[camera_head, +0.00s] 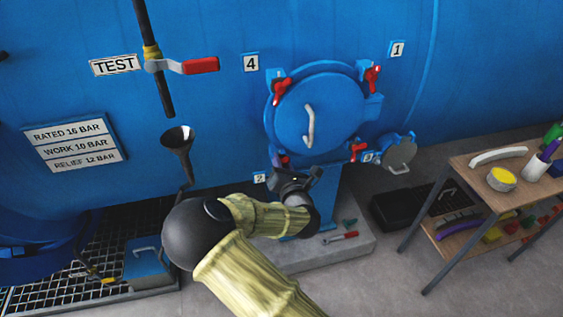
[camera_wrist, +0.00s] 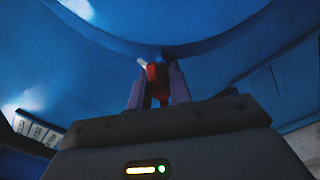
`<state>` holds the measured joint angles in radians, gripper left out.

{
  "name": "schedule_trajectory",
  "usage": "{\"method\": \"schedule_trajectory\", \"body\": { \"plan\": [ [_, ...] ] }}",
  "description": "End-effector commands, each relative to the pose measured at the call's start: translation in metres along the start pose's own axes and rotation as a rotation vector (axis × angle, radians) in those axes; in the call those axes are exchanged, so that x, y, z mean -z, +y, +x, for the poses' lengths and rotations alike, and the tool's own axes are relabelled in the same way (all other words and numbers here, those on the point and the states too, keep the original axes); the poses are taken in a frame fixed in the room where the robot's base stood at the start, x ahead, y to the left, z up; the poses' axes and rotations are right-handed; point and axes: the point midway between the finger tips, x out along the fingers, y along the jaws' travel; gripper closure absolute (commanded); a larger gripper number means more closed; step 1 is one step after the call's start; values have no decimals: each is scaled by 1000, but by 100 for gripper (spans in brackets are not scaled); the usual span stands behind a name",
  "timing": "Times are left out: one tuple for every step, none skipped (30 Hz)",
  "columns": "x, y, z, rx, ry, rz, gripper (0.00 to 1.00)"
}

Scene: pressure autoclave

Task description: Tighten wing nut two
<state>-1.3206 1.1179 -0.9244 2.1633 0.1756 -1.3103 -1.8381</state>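The round blue door (camera_head: 318,112) of the autoclave is shut, with red wing nuts around its rim. Wing nut two (camera_head: 283,161) is at the door's lower left, by the label 2 (camera_head: 259,178), and is partly hidden by my gripper. My gripper (camera_head: 294,177) reaches up to it from below. In the wrist view, the red wing nut (camera_wrist: 157,75) sits between my two fingertips, which close in on both its sides with no clear gap.
Other red wing nuts are at the upper left (camera_head: 281,87), upper right (camera_head: 373,78) and lower right (camera_head: 358,150). A grey round cover (camera_head: 399,153) juts out at the right. A funnel (camera_head: 177,141) is left of my arm. A wooden cart (camera_head: 470,176) stands at the right.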

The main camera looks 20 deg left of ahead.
Motion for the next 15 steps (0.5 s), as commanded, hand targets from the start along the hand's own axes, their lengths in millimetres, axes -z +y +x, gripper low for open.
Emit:
{"method": "schedule_trajectory", "body": {
  "plan": [
    [0, 0, 0, 1, 0, 0, 96],
    [0, 0, 0, 1, 0, 0, 100],
    [0, 0, 0, 1, 0, 0, 100],
    [0, 0, 0, 1, 0, 0, 100],
    [0, 0, 0, 1, 0, 0, 100],
    [0, 0, 0, 1, 0, 1, 100],
    [0, 0, 0, 1, 0, 2, 100],
    [0, 0, 0, 1, 0, 4, 100],
    [0, -1, 0, 1, 0, 8, 100],
    [0, -1, 0, 1, 0, 12, 100],
    [0, -1, 0, 1, 0, 17, 100],
    [0, -1, 0, 2, 0, 25, 100],
    [0, -1, 0, 2, 0, 33, 100],
    [0, -1, 0, 2, 0, 41, 100],
    [0, -1, 0, 2, 0, 54, 100]
  ]
}}
